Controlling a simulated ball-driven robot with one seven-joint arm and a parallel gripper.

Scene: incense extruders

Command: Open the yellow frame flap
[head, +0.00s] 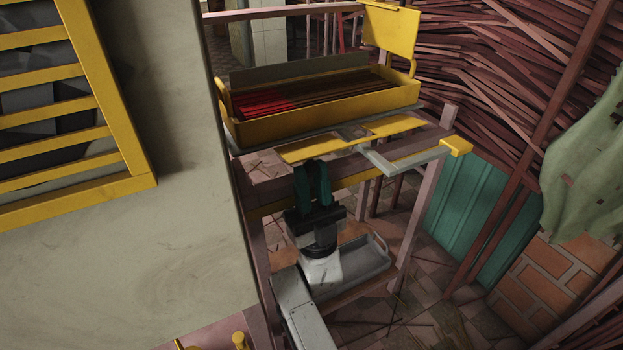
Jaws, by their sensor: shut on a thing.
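A yellow frame flap (308,149) shows as a flat yellow strip along the front, just below a yellow tray (318,115). A grey bar (402,158) with a yellow end block (456,146) extends from it to the right. My gripper (311,166) comes up from below, its dark green fingers at the front edge of the flap. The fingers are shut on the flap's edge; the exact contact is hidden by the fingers.
The tray holds red and dark incense sticks (270,103). A yellow plate (390,31) stands upright behind it. A pale wall (190,230) is close on the left. A grey tray (365,262) sits on a lower shelf beside my arm. Wooden posts frame the stand.

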